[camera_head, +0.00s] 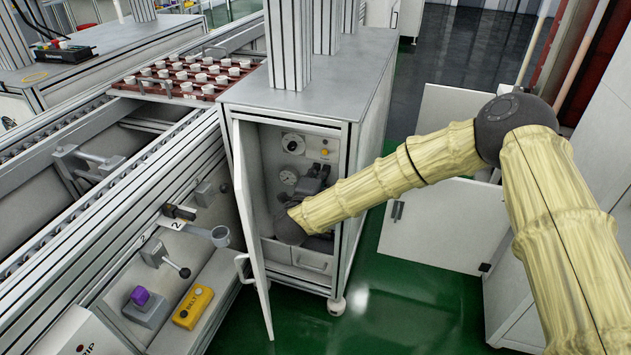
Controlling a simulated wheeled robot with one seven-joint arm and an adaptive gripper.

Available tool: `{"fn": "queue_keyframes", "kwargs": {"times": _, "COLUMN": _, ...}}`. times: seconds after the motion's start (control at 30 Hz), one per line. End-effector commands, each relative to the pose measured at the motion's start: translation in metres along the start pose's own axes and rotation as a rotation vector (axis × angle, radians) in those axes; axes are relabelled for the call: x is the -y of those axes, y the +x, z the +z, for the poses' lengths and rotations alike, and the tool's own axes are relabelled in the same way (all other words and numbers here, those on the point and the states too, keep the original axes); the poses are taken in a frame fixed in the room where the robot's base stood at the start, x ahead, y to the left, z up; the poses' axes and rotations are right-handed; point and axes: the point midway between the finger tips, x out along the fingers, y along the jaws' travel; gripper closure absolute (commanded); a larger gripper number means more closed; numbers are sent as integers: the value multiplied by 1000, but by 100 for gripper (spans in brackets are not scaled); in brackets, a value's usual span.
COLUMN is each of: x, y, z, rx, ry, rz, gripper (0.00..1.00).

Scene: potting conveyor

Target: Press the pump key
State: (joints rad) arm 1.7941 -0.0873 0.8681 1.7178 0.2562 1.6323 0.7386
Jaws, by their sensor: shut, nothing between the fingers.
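An open cabinet (354,135) stands in the middle, with a panel inside. A small yellow-orange key (325,152) sits on the panel's upper right; I cannot read its label, so I cannot tell for sure that it is the pump key. My arm reaches into the cabinet from the right. My gripper (318,178), dark grey and partly hidden by my arm, is inside, just below the yellow key. It is shut and empty. I cannot tell whether its tips touch the panel.
A round dial (293,143) and a gauge (288,178) are left of the gripper. The cabinet door (252,225) stands open at the left. A conveyor (120,190) runs along the left, with a yellow control box (193,307).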

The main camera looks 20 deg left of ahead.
Motion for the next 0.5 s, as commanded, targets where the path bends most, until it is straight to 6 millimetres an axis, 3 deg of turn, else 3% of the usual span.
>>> {"fn": "queue_keyframes", "kwargs": {"times": 0.3, "x": -2, "y": 50, "z": 0, "rx": -1, "ry": 0, "rz": 0, "gripper": 100}}
{"fn": "queue_keyframes", "kwargs": {"times": 0.5, "x": -1, "y": 67, "z": 0, "rx": 0, "ry": 0, "rz": 0, "gripper": 100}}
